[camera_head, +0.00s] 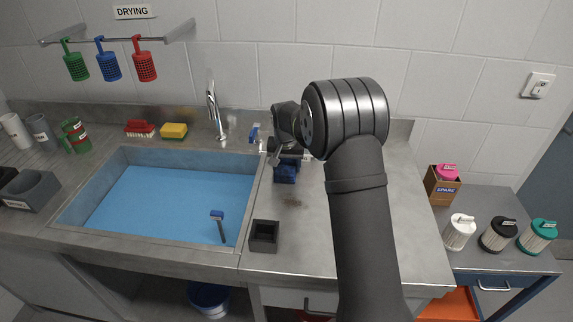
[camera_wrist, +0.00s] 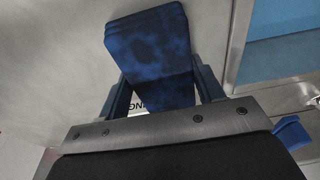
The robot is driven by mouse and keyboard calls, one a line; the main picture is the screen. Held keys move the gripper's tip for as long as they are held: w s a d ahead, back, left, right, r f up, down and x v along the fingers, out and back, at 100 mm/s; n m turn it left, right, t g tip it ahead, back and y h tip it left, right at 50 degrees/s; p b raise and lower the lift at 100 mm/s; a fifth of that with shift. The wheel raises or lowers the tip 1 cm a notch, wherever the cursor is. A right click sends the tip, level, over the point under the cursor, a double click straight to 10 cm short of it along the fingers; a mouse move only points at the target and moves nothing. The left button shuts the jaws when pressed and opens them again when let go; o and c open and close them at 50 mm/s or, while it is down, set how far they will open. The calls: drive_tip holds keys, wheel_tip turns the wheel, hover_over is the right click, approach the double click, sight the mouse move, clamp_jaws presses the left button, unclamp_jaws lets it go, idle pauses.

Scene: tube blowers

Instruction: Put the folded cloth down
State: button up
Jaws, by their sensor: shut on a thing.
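A folded blue cloth (camera_head: 285,172) with darker patches hangs below my gripper (camera_head: 287,158), over the steel counter (camera_head: 318,238) right of the sink. In the wrist view the cloth (camera_wrist: 150,50) is a layered pad between the two blue fingers of my gripper (camera_wrist: 163,88), which is shut on it. I cannot tell whether the cloth's lower edge touches the counter. A white label, partly hidden, shows behind the cloth in the wrist view. My arm covers part of the counter behind and to the right.
The sink (camera_head: 165,200) has a blue bottom, with a blue-headed tool (camera_head: 218,226) at its front right. A dark open box (camera_head: 264,236) stands on the front counter, and a brown stain (camera_head: 291,201) lies near the cloth. The faucet (camera_head: 214,110) rises behind. Filters (camera_head: 497,235) stand at right.

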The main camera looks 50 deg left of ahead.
sight(286, 168)
drive_tip(key=o, duration=1)
drive_tip(key=shift+f, duration=0.15)
drive_tip(key=r, duration=0.4)
drive_tip(key=s+d+r, duration=0.1)
drive_tip(key=r, duration=0.7)
drive_tip(key=shift+s+d+r, duration=0.1)
drive_tip(key=shift+s+d, duration=0.1)
